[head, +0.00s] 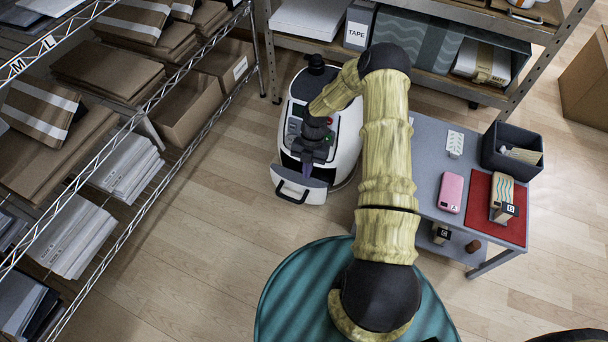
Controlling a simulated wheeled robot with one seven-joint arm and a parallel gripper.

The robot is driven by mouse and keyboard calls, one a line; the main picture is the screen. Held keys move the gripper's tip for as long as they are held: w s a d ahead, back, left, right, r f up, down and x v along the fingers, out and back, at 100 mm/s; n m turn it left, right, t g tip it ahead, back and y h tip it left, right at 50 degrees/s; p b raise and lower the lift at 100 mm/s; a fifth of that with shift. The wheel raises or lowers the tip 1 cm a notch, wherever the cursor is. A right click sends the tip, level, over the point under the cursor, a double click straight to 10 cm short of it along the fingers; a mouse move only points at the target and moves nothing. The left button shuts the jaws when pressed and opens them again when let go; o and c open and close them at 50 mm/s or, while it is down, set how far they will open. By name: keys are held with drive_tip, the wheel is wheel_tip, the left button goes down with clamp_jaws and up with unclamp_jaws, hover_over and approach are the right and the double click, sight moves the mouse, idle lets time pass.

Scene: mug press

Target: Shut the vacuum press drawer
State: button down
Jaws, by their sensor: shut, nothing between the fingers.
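The vacuum press (346,140) is a white rounded machine with a dark front, standing on the floor left of the grey table. Its drawer (312,192) sticks out at the front, toward the bottom of the picture, with a dark handle (291,194) on its white face. My gripper (307,168) is shut and empty. It points down over the drawer, between the press's front panel and the drawer face. I cannot tell whether the fingertips touch the drawer. My arm hides part of the press's right side.
A grey table (426,150) at right holds a pink phone case (451,192), a red mat (484,218) and a dark bin (500,165). A wire rack (150,208) with cartons stands left. Shelving (508,102) stands behind. Floor before the drawer is clear.

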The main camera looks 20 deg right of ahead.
drive_tip(key=s+a+r+m+t+h+p, duration=0.1)
drive_tip(key=s+r+m+p, duration=0.15)
drive_tip(key=r+m, duration=0.6)
drive_tip(key=s+r+m+t+h+p, duration=0.1)
drive_tip(key=s+r+m, duration=0.25)
drive_tip(key=r, duration=0.95)
drive_tip(key=s+r+m+t+p, duration=0.1)
drive_tip(key=s+r+m+t, duration=0.1)
drive_tip(key=s+r+m, duration=0.3)
drive_tip(key=s+a+r+m+t+p, duration=0.1)
drive_tip(key=s+r+m+p, duration=0.1)
drive_tip(key=s+r+m, duration=0.4)
wheel_tip(320, 180, up, 4)
drive_tip(key=m, duration=0.5)
drive_tip(key=shift+a+r+m+t, duration=0.2)
drive_tip(key=shift+a+m+t, duration=0.05)
drive_tip(key=shift+m+t, duration=0.15)
